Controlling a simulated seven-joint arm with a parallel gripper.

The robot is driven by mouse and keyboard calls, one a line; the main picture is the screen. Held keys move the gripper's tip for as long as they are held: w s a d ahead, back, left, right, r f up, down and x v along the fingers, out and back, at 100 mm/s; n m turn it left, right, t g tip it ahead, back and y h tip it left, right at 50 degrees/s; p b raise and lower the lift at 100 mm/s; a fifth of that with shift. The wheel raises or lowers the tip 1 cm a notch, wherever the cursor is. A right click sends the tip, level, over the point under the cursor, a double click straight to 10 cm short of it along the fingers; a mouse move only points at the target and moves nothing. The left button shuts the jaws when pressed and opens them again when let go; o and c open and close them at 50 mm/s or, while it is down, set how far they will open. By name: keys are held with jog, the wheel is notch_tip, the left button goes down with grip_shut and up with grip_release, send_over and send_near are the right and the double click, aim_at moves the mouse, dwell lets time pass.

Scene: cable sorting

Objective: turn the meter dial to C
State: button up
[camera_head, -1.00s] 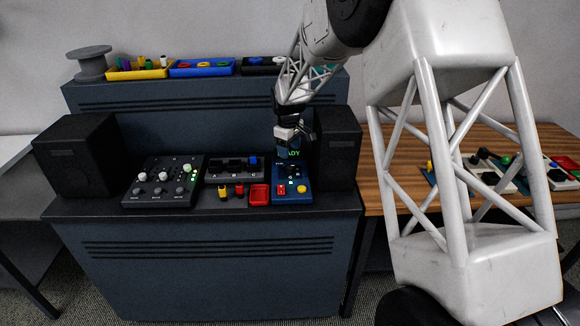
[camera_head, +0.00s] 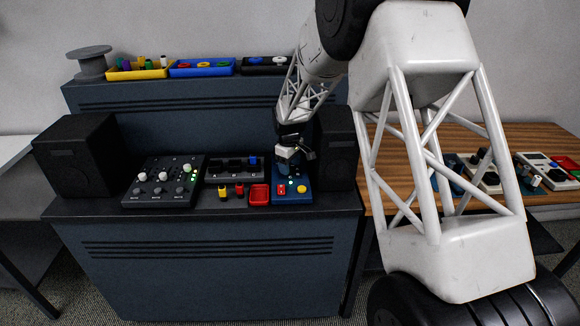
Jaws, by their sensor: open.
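The blue meter (camera_head: 308,196) sits at the right end of the row of devices on the dark console, beside the right speaker. A yellow button and a red part show on its front. Its display and dial are hidden behind my gripper (camera_head: 288,160), which hangs over the meter's upper part, pointing down. The gripper's jaws are open. I cannot tell whether the fingers are around the dial or touching it, nor which letter the dial points to.
Black speakers (camera_head: 78,157) and (camera_head: 338,150) flank the devices. Left of the meter are a red tray (camera_head: 260,195), a black socket panel (camera_head: 222,172) and a mixer (camera_head: 150,191). Colored bins (camera_head: 203,69) line the upper shelf. A wooden table (camera_head: 470,142) with more devices stands right.

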jog(key=shift+f, duration=0.4)
jog(key=c, duration=0.9)
jog(key=shift+c, duration=0.2)
